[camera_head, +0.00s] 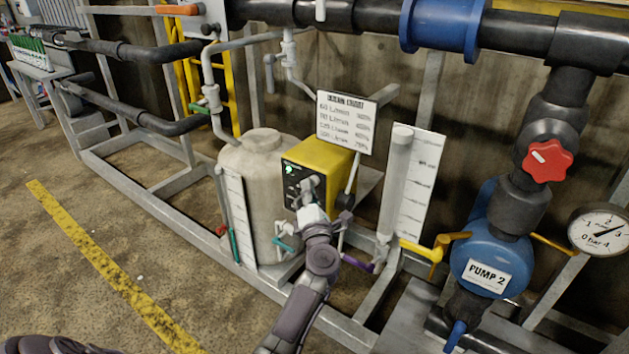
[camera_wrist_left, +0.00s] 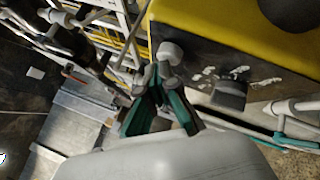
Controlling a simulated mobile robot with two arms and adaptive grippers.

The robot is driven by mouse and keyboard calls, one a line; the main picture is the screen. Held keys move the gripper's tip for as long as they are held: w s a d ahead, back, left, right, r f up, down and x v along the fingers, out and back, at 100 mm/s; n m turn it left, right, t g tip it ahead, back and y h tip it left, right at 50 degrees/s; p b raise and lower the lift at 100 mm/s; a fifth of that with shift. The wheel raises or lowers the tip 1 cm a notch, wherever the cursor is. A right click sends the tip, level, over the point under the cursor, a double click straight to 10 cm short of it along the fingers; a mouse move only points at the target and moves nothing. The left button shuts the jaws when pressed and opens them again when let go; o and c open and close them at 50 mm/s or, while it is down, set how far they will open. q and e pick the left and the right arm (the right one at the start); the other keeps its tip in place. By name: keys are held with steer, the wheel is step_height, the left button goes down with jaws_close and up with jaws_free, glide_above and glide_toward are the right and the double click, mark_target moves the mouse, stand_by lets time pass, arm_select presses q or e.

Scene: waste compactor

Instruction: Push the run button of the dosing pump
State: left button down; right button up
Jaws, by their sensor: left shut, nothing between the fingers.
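The dosing pump (camera_head: 328,160) is a yellow box with a dark front panel, next to a beige tank. A small green light (camera_head: 289,169) glows at the panel's upper left. My left gripper (camera_head: 305,188) is shut and empty, at the front panel, and hides part of it. In the left wrist view my shut fingertips (camera_wrist_left: 158,72) are close to a pale round knob or button (camera_wrist_left: 170,53); I cannot tell if they touch. A grey knob (camera_wrist_left: 230,95) sits farther right on the panel, by white markings too blurred to read. My right gripper is not in view.
The beige tank (camera_head: 262,160) stands left of the pump. A white sign (camera_head: 345,122) rises behind it. A clear measuring column (camera_head: 396,180), yellow-handled valve (camera_head: 437,250) and blue Pump 2 (camera_head: 489,245) are to the right. Grey frame rails (camera_head: 150,212) run below; floor at left is open.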

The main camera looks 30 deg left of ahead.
arm_select(q)
steer(key=shift+s, duration=0.1)
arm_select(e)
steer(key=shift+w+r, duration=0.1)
arm_select(q)
steer(key=s+p, duration=0.1)
steer(key=s, duration=0.3)
steer(key=s+p, duration=0.1)
steer(key=s, duration=0.1)
steer(key=shift+a+p, duration=0.25)
steer(key=shift+p, duration=0.1)
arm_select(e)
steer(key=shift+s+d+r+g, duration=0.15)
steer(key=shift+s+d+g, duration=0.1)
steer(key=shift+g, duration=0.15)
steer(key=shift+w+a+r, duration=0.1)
arm_select(q)
steer(key=shift+w, duration=0.1)
